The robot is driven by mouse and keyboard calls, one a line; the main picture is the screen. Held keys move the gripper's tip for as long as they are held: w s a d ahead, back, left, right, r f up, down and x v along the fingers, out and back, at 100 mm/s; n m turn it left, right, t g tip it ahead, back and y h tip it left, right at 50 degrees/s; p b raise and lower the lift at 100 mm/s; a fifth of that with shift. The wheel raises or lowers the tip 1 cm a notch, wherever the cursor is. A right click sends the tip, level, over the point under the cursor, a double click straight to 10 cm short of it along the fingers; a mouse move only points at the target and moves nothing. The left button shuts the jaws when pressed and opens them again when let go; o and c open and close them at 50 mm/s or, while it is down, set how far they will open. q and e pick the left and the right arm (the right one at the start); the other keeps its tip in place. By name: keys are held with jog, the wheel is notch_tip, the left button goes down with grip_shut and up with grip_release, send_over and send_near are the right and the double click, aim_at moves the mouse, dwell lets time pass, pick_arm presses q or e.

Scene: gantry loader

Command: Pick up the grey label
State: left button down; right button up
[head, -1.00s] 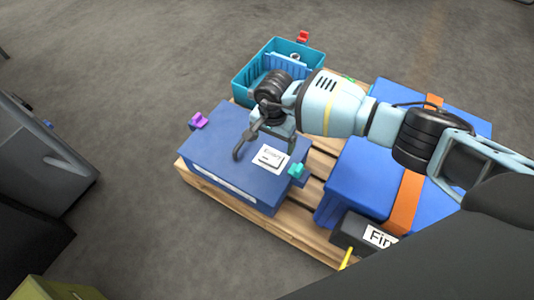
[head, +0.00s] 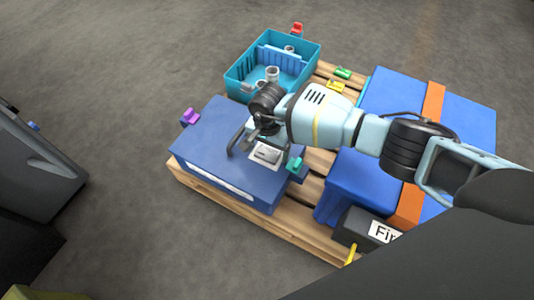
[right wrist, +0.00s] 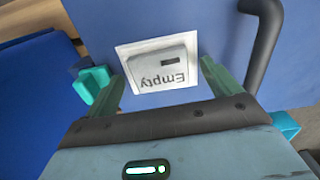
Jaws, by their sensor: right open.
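The grey label (right wrist: 162,68), marked "Empty", lies on a white square on top of the blue box (head: 200,150). In the head view the label (head: 266,154) shows just below my right gripper (head: 262,139), which partly hides it. In the right wrist view my right gripper (right wrist: 161,75) is open, with one finger on each side of the label. I cannot tell whether the fingers touch it. My left gripper is not in view.
A dark handle (right wrist: 264,45) stands on the blue box beside the label. Teal (head: 295,165) and purple (head: 190,117) clips sit at the box's edges. A teal crate (head: 240,87) with cups stands behind. A strapped blue box (head: 385,95) is at right, on the same wooden pallet (head: 285,228).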

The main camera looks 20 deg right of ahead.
aim_at(268, 152)
jog(key=shift+f, duration=0.25)
jog(key=shift+r, duration=0.1)
jog(key=c, duration=1.1)
jog(key=shift+o, duration=0.2)
notch_tip(268, 152, up, 10)
jog(key=p, duration=0.4)
jog(key=shift+r, duration=0.15)
jog(key=shift+r+p, duration=1)
jog(key=shift+r, duration=0.9)
